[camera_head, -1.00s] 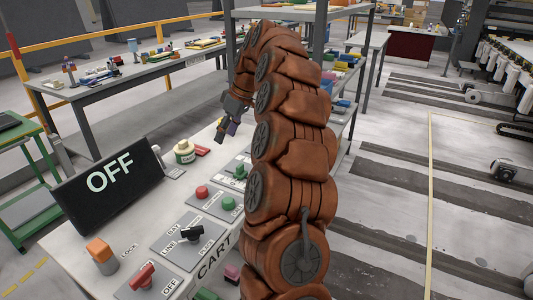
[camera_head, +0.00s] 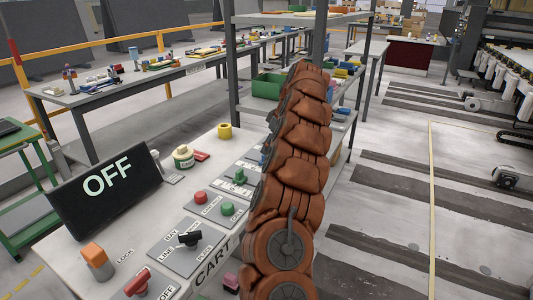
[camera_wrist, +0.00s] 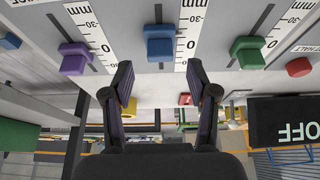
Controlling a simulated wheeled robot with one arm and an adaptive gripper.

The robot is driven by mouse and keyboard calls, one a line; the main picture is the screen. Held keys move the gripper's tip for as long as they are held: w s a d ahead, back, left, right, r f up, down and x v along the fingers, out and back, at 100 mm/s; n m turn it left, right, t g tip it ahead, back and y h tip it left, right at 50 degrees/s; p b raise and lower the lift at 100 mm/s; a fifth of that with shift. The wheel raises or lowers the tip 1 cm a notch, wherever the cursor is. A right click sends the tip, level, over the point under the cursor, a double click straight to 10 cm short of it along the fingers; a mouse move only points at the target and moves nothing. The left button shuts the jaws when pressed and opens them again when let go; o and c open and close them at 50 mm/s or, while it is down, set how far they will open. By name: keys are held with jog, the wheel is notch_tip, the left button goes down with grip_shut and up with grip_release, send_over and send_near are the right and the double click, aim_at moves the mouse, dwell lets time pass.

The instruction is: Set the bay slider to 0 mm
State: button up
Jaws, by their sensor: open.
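The bay slider's name label cannot be read. In the wrist view three slider knobs stand in slots beside mm scales: purple (camera_wrist: 75,57), blue (camera_wrist: 160,44) and green (camera_wrist: 248,52). Each knob shows near the 0 end of its scale; exact readings cannot be told. My gripper (camera_wrist: 160,84) is open and empty, its fingers apart. The blue knob shows between and beyond the fingertips, not touched. In the head view the green knob (camera_head: 239,177) shows on the cart top; my arm hides my gripper and much of the slider panel.
The cart carries a screen reading OFF (camera_head: 108,185), a red button (camera_head: 200,197), a green button (camera_head: 227,209), a black rotary switch (camera_head: 190,238), a red switch (camera_head: 138,282) and an orange block (camera_head: 96,256). A yellow roll (camera_head: 224,131) stands at the back. A shelf rack rises behind.

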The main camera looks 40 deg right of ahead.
aim_at(265, 159)
jog(key=shift+x, duration=2.1)
jog(key=shift+c, duration=0.4)
grip_shut()
